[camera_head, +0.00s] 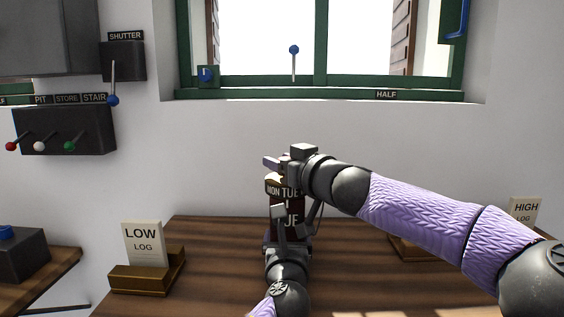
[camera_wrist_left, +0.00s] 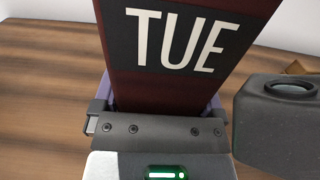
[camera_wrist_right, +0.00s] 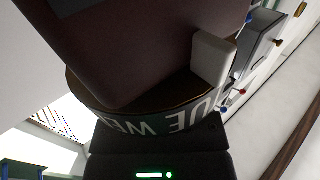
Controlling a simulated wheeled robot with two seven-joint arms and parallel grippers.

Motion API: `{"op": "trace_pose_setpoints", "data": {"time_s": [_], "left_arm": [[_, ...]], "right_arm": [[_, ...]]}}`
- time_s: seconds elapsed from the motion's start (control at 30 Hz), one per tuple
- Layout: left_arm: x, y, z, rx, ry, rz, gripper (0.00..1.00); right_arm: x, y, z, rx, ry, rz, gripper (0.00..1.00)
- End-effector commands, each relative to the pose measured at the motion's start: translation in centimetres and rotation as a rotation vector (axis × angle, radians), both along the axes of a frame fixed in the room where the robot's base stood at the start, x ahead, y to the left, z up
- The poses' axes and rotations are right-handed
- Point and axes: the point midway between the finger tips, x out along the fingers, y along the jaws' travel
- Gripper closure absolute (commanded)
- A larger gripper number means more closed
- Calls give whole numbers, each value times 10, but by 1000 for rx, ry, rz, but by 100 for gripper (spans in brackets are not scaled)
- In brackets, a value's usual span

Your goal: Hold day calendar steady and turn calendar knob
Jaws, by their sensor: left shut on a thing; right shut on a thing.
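The day calendar (camera_head: 290,204) is a dark red block on the wooden table, with large letters on its front, partly hidden by my arms. It reads TUE in the left wrist view (camera_wrist_left: 175,42). A lettered ring at its top shows MON TUE (camera_head: 281,190); in the right wrist view this ring (camera_wrist_right: 165,122) is close up under a dark red part with a cream tab. My left gripper (camera_head: 284,236) is shut on the lower part of the calendar from the front. My right gripper (camera_head: 276,164) is shut at the calendar's top, on the knob, whose gripped part is mostly hidden.
A LOW log card stands in a wooden holder (camera_head: 150,279) at the left of the table (camera_head: 200,240), and a HIGH log card (camera_head: 524,211) at the right. Wall switch boxes (camera_head: 68,131) are at the left. A green-framed window (camera_head: 320,92) is behind.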

Motion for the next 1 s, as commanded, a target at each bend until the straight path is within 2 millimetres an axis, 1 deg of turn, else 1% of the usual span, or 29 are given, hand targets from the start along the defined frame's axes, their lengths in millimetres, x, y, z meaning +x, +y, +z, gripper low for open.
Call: {"op": "trace_pose_setpoints", "data": {"time_s": [0.03,0.17,0.47,0.8,0.83,0.87,0.9,1.0], "left_arm": [[0,-1,-2,3,4,-2,100],[0,-1,-2,4,3,-3,100],[-1,-2,-2,5,3,-5,100],[0,-2,-2,2,3,-4,100],[0,-2,-2,2,2,-4,100],[0,-2,-2,2,2,-4,100],[0,-2,-2,1,2,-4,100],[0,-1,-2,1,2,-4,100]], "right_arm": [[-1,3,-3,3,8,-27,100],[-2,6,-4,-1,7,-105,100],[0,-1,-2,-6,9,-282,100],[1,-4,-1,-3,8,-307,100],[1,-5,-1,-3,8,-307,50],[1,-5,-1,-3,8,-307,44],[1,-5,-1,-3,7,-307,35],[1,-5,-1,-3,7,-307,16]]}}
